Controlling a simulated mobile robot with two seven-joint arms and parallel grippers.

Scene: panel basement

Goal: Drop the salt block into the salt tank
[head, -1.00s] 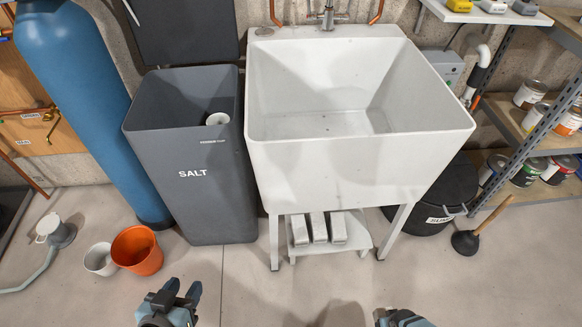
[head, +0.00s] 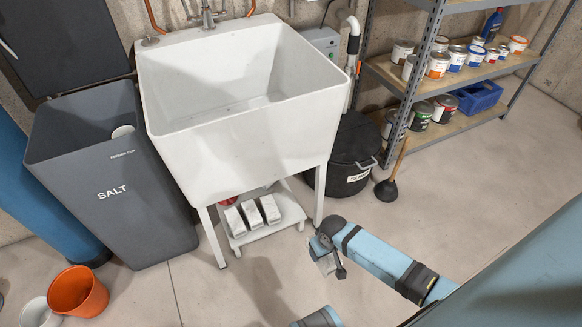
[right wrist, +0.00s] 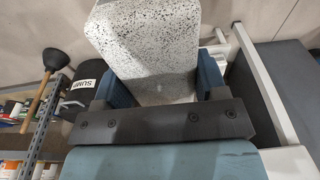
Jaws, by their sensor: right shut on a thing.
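The dark grey salt tank (head: 115,215), marked SALT, stands at the left with its top open. A white round fitting (head: 122,131) shows inside it. My right gripper (head: 325,252) is in front of the sink, low and to the right of the tank, well apart from it. It is shut on a salt block, a pale, black-speckled block (right wrist: 150,45) that fills the space between its fingers in the right wrist view. Three similar pale blocks (head: 252,213) lie on the low shelf under the sink. My left gripper is not in view.
The white sink (head: 235,145) on legs stands right beside the tank. A black lidded bin (head: 345,160), a plunger (head: 387,187) and a paint shelf (head: 440,135) are to the right. An orange bucket (head: 80,290) and a white one are in front left.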

